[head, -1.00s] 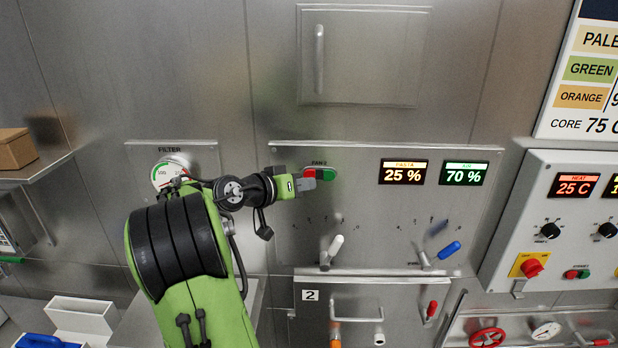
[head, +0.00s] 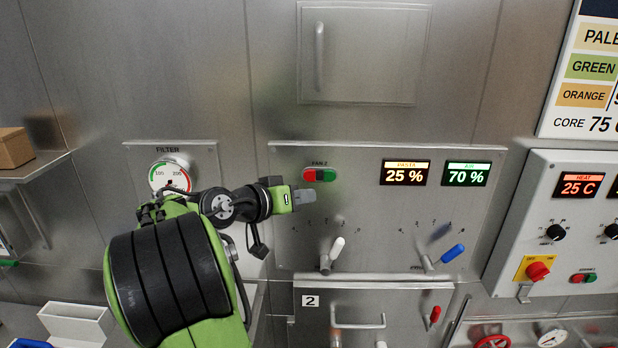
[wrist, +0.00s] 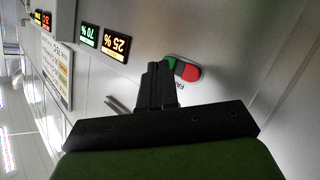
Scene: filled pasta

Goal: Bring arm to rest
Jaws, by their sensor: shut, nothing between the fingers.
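My green and black arm reaches up from the bottom left of the head view. My gripper (head: 304,197) is shut and empty, pointing right, in front of the steel control panel. It appears just below and left of the red and green FAN 2 button pair (head: 319,175), with a gap in the picture between them. In the wrist view my shut gripper (wrist: 154,86) points toward the FAN 2 buttons (wrist: 183,69) and covers part of the green one.
The panel has a white-handled lever (head: 333,252), a blue-handled lever (head: 449,254) and displays (head: 405,172) reading 25 % and 70 %. A filter gauge (head: 170,175) is behind my arm. A shelf with a brown box (head: 14,148) is at far left.

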